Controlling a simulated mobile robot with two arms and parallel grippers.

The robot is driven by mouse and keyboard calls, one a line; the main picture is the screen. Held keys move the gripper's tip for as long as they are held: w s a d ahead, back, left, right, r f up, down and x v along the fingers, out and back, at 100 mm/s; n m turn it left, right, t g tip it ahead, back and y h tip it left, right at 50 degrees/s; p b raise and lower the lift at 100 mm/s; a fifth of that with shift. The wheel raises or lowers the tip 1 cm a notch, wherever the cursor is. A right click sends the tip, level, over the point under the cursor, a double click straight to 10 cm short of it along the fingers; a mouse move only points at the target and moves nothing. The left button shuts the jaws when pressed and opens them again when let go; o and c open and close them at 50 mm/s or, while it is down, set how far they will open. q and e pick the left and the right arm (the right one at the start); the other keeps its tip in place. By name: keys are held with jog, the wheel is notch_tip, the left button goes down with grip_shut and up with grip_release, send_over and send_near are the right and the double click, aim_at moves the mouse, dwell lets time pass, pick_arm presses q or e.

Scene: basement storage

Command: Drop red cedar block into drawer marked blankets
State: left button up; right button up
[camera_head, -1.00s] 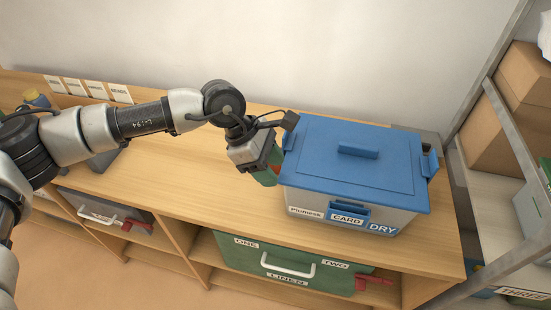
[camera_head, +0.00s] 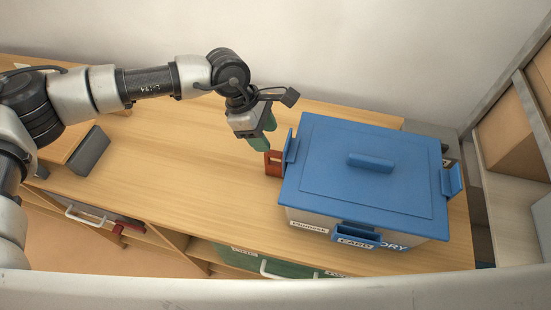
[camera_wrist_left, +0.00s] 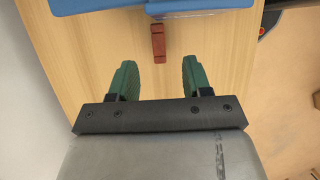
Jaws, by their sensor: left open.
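The red cedar block (camera_head: 273,163) sits on the wooden counter, close beside the left side of the blue-lidded box. It also shows in the left wrist view (camera_wrist_left: 158,43), ahead of and between the fingertips. My left gripper (camera_head: 263,141) has green fingers and is just behind and above the block in the head view. In the wrist view its fingers (camera_wrist_left: 158,68) are spread apart with only bare counter between them. No label reading blankets can be read. A grey drawer (camera_head: 92,214) with a white handle and a green drawer (camera_head: 243,258) show under the counter. My right gripper is not in view.
The blue-lidded box (camera_head: 330,140), labelled CARD and DRY, fills the right of the counter (camera_head: 185,180). The counter left of it is mostly clear. A metal shelf with cardboard boxes (camera_head: 510,130) stands at the right. A wall is behind.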

aim_at(275, 152)
pick_arm(q)
jog(key=shift+s+d+f, duration=0.2)
jog(key=shift+d+f, duration=0.05)
jog(key=shift+f, duration=0.2)
jog(key=shift+w+d+f, duration=0.1)
jog(key=shift+f, duration=0.2)
jog(key=p+x, duration=0.1)
jog(key=x, duration=0.1)
jog(key=p+x, duration=0.1)
jog(key=x, duration=0.1)
jog(key=shift+w+f, duration=0.15)
jog(key=shift+f, duration=0.55)
grip_shut()
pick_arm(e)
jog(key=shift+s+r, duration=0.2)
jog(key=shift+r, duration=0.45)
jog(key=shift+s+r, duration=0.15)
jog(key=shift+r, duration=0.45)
